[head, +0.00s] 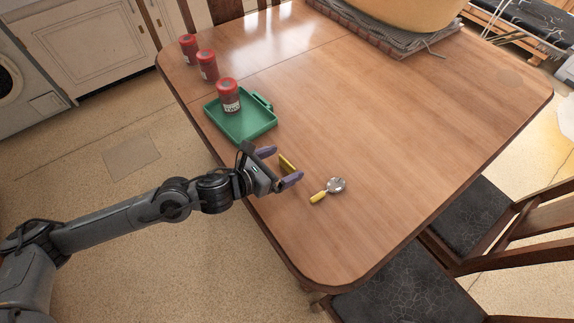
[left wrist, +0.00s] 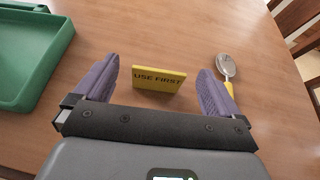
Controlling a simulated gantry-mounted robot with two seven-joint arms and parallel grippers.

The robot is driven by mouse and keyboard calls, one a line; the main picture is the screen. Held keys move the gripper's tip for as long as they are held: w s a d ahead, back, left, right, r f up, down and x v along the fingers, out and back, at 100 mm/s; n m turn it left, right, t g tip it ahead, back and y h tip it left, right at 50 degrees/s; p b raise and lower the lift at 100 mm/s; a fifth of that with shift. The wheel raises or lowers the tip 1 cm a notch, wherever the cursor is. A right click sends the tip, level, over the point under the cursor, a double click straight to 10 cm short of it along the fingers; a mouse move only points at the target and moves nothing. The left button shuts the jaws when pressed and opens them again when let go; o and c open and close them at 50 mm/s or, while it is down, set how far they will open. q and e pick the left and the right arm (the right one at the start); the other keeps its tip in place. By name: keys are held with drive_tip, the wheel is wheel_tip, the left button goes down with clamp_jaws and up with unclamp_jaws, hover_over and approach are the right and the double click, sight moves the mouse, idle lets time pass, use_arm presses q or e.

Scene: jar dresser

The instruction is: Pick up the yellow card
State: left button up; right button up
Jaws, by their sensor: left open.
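The yellow card (left wrist: 159,79) carries the words "USE FIRST" and stands on the table, ahead of and between my left gripper's fingers in the left wrist view. In the head view the card (head: 286,163) shows partly, as a thin yellow strip by the fingers. My left gripper (head: 279,166) is open, its purple fingers apart on either side of the card. It also shows in the left wrist view (left wrist: 157,88), with nothing held. My right gripper is not in view.
A spoon (head: 335,186) with a yellow handle lies right of the card. A green tray (head: 262,124) holding a red jar (head: 229,95) stands beyond the gripper. Two more red jars (head: 207,66) stand behind it. The wooden table (head: 400,130) is clear to the right.

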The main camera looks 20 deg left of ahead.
use_arm(q)
drive_tip(key=c, duration=1.1)
drive_tip(key=shift+r, duration=0.15)
